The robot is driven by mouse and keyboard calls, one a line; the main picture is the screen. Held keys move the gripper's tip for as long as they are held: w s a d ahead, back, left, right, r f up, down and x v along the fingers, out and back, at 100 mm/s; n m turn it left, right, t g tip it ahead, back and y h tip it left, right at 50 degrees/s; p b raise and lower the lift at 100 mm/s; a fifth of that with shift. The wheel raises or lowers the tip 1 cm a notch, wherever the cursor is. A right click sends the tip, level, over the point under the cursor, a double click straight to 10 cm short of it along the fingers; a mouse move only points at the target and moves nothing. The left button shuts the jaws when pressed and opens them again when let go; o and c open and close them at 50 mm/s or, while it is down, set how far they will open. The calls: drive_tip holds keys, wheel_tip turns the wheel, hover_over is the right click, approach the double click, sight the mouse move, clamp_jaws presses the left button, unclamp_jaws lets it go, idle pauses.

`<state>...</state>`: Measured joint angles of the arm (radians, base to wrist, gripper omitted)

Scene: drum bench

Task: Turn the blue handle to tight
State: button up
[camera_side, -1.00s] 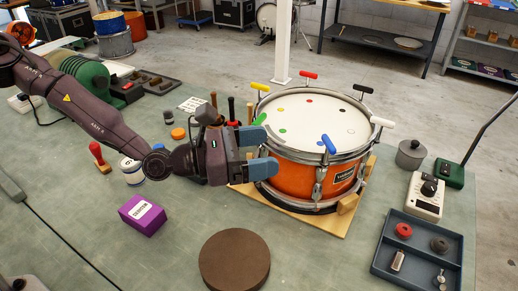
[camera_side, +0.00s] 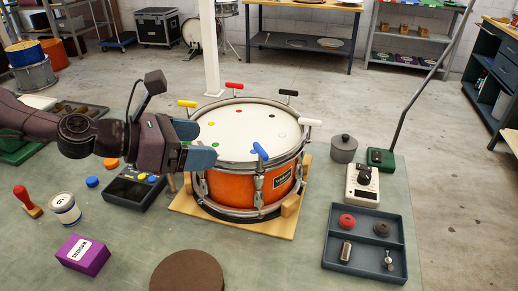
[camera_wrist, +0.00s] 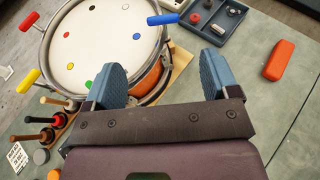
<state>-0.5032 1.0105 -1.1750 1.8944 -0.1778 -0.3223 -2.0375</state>
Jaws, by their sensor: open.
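The blue handle (camera_side: 261,151) sticks up at the near rim of the orange drum (camera_side: 232,184), tilted. It also shows in the wrist view (camera_wrist: 163,19), lying out over the rim. My gripper (camera_side: 192,144) is at the drum's left side, to the left of the blue handle and apart from it. In the wrist view its two blue fingers (camera_wrist: 164,81) are spread wide with nothing between them. The blue handle is beyond the fingertips there. Any scale or mark for tight cannot be made out.
Yellow (camera_side: 187,104), red (camera_side: 234,86), black (camera_side: 289,93) and white (camera_side: 311,123) handles stand around the rim. The drum sits on a wooden base (camera_side: 272,227). A parts tray (camera_side: 335,255), a meter (camera_side: 362,186) and a lidded pot (camera_side: 343,149) are at right. A purple box (camera_side: 82,257) is at left.

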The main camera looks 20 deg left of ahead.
sight(258, 150)
drive_tip(key=shift+m, duration=0.3)
drive_tip(key=x, duration=1.3)
drive_tip(key=shift+s+f, duration=0.15)
drive_tip(key=shift+c, duration=0.5)
drive_tip(key=c, duration=0.8)
drive_tip(key=shift+m+g, duration=0.3)
drive_tip(key=shift+g, duration=0.1)
drive_tip(key=shift+c, duration=0.2)
